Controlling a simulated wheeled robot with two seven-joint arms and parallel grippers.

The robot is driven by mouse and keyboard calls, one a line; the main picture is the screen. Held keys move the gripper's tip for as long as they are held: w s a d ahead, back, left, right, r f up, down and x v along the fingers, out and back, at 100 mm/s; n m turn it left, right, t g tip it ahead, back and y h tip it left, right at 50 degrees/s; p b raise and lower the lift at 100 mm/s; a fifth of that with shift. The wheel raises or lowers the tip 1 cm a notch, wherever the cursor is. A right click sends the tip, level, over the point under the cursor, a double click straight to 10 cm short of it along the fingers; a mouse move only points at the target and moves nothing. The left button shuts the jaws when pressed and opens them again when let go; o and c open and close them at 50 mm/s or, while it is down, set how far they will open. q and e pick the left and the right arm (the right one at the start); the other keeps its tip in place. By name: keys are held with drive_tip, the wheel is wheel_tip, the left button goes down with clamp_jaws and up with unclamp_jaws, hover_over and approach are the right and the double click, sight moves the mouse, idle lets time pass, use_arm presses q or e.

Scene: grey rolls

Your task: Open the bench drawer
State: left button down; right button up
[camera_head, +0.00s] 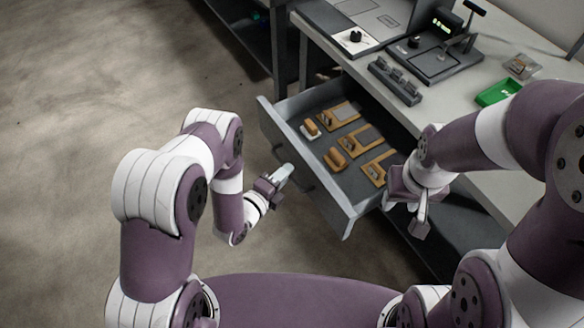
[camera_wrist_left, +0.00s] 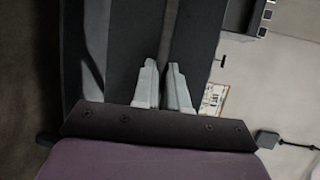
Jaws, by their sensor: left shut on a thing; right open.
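The grey bench drawer (camera_head: 344,217) stands pulled well out from the bench in the head view. Its front panel (camera_head: 270,130) faces left and carries a dark bar handle (camera_head: 305,182). My left gripper (camera_head: 286,171) is at this front, shut on the handle. In the left wrist view the two pale fingers (camera_wrist_left: 163,88) lie on either side of the dark handle bar (camera_wrist_left: 167,35). My right gripper (camera_head: 418,226) is open and empty, just right of the drawer's near corner. My right arm hides part of the bench edge.
In the drawer lie several wooden boards with grey pads (camera_head: 357,141) and orange-brown blocks (camera_head: 335,158). The bench top (camera_head: 455,112) holds a dark stand (camera_head: 436,62), a grey rack (camera_head: 394,82) and a green tray (camera_head: 497,92). Floor left of the drawer is clear.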

use_arm(q)
drive_tip(key=shift+s+a, duration=0.45)
drive_tip(key=shift+a, duration=0.15)
drive_tip(key=c, duration=1.2)
unclamp_jaws()
drive_tip(key=p+v, duration=0.3)
drive_tip(key=v, duration=0.9)
drive_tip(key=shift+s+a+p, duration=0.15)
drive_tip(key=shift+s+p, duration=0.1)
drive_tip(key=shift+p, duration=0.05)
